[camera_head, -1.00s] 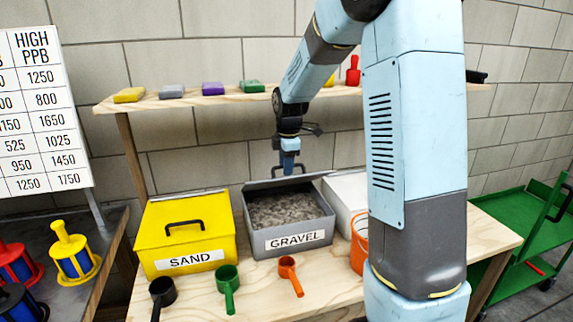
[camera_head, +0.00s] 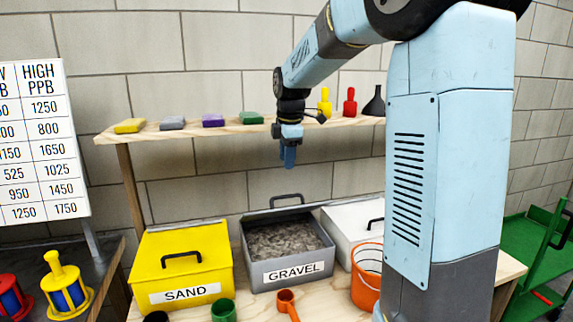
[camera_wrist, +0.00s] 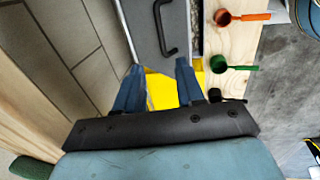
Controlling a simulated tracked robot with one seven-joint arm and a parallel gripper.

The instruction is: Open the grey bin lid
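The grey bin (camera_head: 290,275), labelled GRAVEL, stands open in the head view, with grey gravel visible inside. Its grey lid is swung back at the rear, with its dark handle (camera_head: 287,199) sticking up at the back edge. In the wrist view the grey lid (camera_wrist: 146,30) and its black handle (camera_wrist: 163,30) show at the top, beyond the fingertips. My gripper (camera_head: 289,157) hangs above the lid handle, clear of it. In the wrist view its two blue fingers (camera_wrist: 158,66) are spread apart with nothing between them.
A yellow SAND bin (camera_head: 182,263) with its lid shut stands left of the grey bin. A white bin (camera_head: 350,222) and an orange bucket (camera_head: 367,285) are to the right. A wooden shelf (camera_head: 225,130) with small blocks runs behind. Scoops (camera_head: 287,303) lie in front.

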